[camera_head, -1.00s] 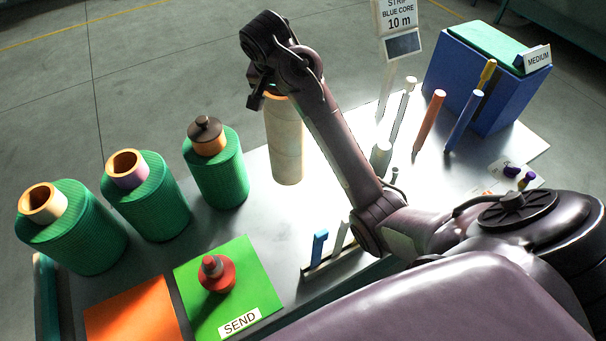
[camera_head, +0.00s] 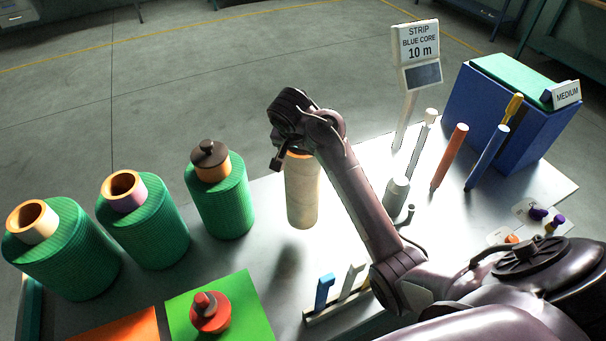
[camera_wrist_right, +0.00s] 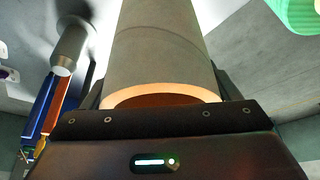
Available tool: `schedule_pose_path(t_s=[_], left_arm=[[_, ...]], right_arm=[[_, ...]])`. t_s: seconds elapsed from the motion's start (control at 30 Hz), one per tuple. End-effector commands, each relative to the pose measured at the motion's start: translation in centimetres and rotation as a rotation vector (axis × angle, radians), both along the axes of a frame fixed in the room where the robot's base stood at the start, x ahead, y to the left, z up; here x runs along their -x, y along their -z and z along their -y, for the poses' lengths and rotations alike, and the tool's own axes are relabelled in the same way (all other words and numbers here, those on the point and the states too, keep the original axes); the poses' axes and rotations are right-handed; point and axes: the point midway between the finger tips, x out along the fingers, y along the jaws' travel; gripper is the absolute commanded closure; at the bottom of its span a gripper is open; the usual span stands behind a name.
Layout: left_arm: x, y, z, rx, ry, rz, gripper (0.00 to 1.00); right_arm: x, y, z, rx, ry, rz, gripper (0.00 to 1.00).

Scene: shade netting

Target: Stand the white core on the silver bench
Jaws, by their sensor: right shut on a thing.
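The white core (camera_head: 302,195) is a pale, wide tube with an orange-lit rim, held upright over the silver bench (camera_head: 265,215). My right gripper (camera_head: 288,150) is shut on its upper end, reaching in from the right. In the right wrist view the core (camera_wrist_right: 160,50) runs away from the jaws, its near open end glowing orange. A dark shadow lies on the bench in front of the core; I cannot tell whether its lower end touches the bench. My left gripper is not in view.
Green netting rolls (camera_head: 220,205) stand left of the core. A green SEND mat (camera_head: 245,310) bears a red piece (camera_head: 210,314). Right of my arm stand a grey cylinder (camera_head: 396,192), upright rods (camera_head: 450,157), a sign (camera_head: 415,45) and a blue box (camera_head: 500,110).

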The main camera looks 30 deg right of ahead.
Motion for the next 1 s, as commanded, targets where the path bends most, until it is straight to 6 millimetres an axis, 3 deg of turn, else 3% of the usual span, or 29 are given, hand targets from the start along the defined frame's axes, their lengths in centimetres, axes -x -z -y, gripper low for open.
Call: schedule_pose_path(t_s=[0.53,0.97,1.0], left_arm=[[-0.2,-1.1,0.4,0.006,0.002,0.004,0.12],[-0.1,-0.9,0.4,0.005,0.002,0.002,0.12],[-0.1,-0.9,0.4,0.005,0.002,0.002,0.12]], right_arm=[[0.0,6.3,0.1,0.002,-0.001,0.002,0.81],[0.0,7.2,0.0,-0.001,0.000,0.004,0.81],[0.0,7.4,0.0,-0.001,0.000,0.001,0.15]])
